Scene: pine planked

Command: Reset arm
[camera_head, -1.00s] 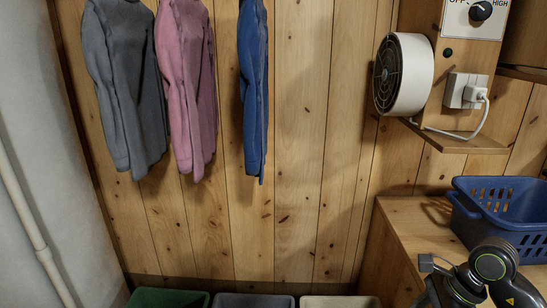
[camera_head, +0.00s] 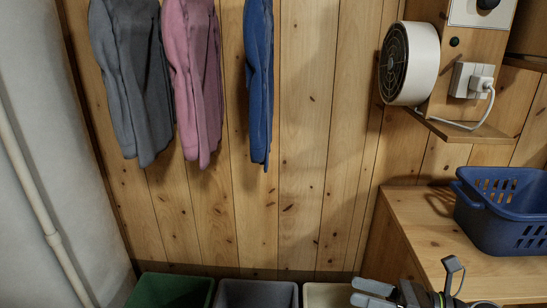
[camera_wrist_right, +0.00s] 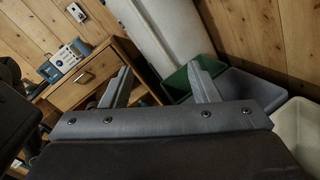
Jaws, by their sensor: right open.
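My right gripper (camera_head: 368,293) shows at the bottom of the head view, right of centre. Its two grey fingers point left, apart, with nothing between them. It is near the pale bin at the lower edge. In the right wrist view the same open fingers (camera_wrist_right: 162,88) stand wide apart, and the gap is empty. My left gripper is in neither view.
Green (camera_head: 172,291), grey (camera_head: 257,294) and pale (camera_head: 325,295) bins stand along the plank wall. A blue basket (camera_head: 508,212) sits on the wooden counter (camera_head: 420,215) at right. Shirts hang above; a fan (camera_head: 412,63) is on the right. A drawer cabinet (camera_wrist_right: 85,85) shows in the wrist view.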

